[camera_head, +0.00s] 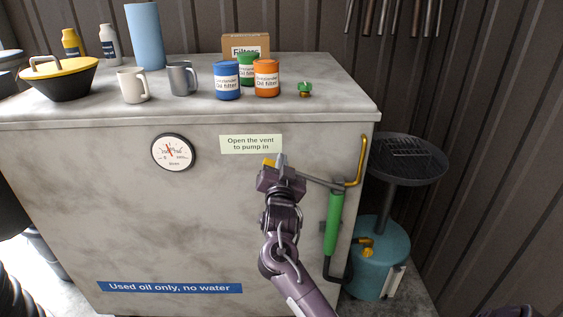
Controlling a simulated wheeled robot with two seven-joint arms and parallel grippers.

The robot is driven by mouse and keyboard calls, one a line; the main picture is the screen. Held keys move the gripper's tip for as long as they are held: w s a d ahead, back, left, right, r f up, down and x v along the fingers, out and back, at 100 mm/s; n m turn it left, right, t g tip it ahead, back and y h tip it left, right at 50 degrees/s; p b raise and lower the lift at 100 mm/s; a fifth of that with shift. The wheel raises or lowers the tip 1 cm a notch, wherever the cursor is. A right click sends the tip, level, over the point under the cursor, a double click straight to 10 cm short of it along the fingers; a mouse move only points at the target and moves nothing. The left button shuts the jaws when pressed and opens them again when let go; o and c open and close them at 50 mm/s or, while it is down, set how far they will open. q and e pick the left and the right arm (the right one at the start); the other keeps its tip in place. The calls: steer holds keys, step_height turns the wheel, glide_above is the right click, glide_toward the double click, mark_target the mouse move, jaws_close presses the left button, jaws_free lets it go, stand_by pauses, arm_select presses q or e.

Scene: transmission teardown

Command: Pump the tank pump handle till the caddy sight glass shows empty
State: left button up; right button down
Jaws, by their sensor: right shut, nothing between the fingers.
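The green pump (333,222) is mounted upright on the right front of the big grey tank (200,235). Its thin grey handle (322,182) runs left from the pump top to a yellow end (268,162). My right gripper (281,163) is shut and empty at that left end, overlapping it in the picture; I cannot tell whether they touch. The teal caddy (370,262) stands on the floor right of the tank, with a dark drain pan (404,156) above it. A pale strip (394,282) on its side may be the sight glass; its level is unreadable. My left gripper is out of view.
A brass pipe (361,160) bends up beside the tank's right edge. Mugs, oil filters and a green-topped brass cap (305,89) stand on the tank top.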

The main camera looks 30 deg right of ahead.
steer(key=shift+a+f, duration=0.15)
steer(key=shift+f, duration=0.1)
